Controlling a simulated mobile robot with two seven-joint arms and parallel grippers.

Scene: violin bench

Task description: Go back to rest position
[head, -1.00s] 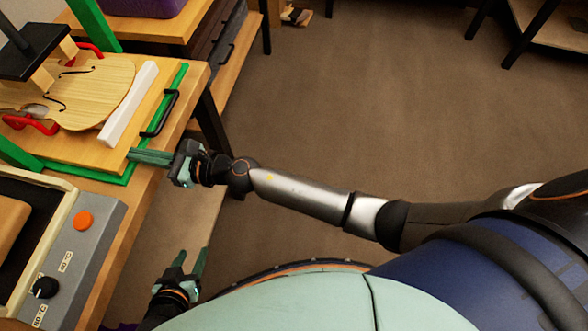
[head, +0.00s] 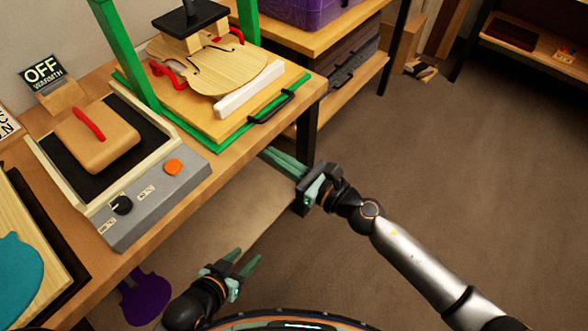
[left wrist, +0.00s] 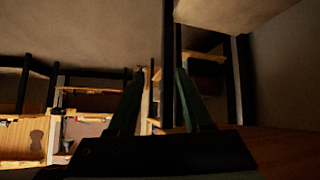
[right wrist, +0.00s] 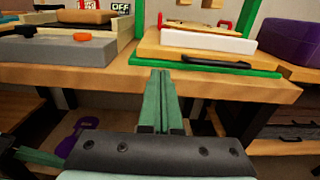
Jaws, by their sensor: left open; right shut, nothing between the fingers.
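My left gripper (head: 243,262) is open and empty at the bottom of the head view, beside the bench front and below its top. Its two parted fingers also show in the left wrist view (left wrist: 157,95). My right gripper (head: 284,160) is shut and empty, just off the front edge of the bench in the head view. Its fingers lie together in the right wrist view (right wrist: 161,100), pointing at the bench front edge. Neither gripper touches anything that I can see.
The wooden bench (head: 188,200) holds a green press frame (head: 221,149) with a violin body (head: 207,70) and a black handle (head: 270,112). A grey heater box (head: 150,217) with an orange button stands left of it. Open floor (head: 440,170) lies to the right.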

